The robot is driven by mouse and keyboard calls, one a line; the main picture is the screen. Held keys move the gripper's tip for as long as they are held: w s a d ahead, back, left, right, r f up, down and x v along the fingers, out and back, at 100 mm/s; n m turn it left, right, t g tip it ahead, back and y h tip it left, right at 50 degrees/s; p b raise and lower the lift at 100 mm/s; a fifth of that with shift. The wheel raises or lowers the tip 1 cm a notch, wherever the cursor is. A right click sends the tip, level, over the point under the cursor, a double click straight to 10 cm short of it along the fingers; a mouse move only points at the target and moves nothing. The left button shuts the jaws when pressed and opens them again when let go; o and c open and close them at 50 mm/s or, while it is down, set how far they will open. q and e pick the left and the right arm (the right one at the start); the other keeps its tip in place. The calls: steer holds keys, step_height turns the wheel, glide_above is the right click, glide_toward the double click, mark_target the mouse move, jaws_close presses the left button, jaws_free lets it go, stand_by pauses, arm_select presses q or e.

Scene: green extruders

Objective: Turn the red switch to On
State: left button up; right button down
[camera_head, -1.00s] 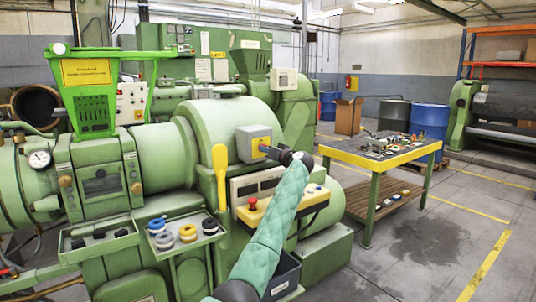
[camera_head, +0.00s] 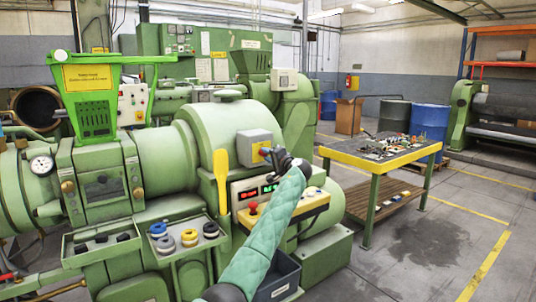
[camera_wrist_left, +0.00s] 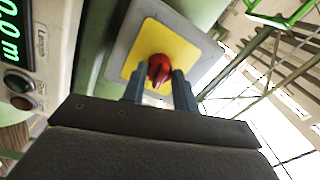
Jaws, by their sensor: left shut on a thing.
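The red switch (camera_wrist_left: 159,70) is a knob on a yellow plate (camera_wrist_left: 183,42) on a grey box (camera_head: 252,139) on the green machine. In the wrist view its narrow grip sits between the two fingers of my left gripper (camera_wrist_left: 158,78), which is shut on it. In the head view, my left gripper (camera_head: 272,153) reaches the box's front and mostly hides the knob; a bit of red shows. No On or Off marks can be read. Below the box, a display panel (camera_head: 257,190) is lit with red and green digits. My right gripper is not in view.
A yellow lever (camera_head: 221,175) stands just left of the box. A red button (camera_head: 253,209) is on the yellow-edged panel below. A tool-covered table (camera_head: 375,162) stands to the right. Rings lie in a tray (camera_head: 165,252) at lower left.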

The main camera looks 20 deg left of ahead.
arm_select(q)
steer(key=shift+r+m, duration=0.1)
steer(key=shift+m, duration=0.7)
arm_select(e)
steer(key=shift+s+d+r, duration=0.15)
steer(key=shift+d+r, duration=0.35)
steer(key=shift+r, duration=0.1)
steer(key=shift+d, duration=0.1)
arm_select(q)
steer(key=o, duration=1)
steer(key=shift+d, duration=0.1)
steer(key=shift+b+v, duration=0.6)
steer(key=shift+v, duration=3.25)
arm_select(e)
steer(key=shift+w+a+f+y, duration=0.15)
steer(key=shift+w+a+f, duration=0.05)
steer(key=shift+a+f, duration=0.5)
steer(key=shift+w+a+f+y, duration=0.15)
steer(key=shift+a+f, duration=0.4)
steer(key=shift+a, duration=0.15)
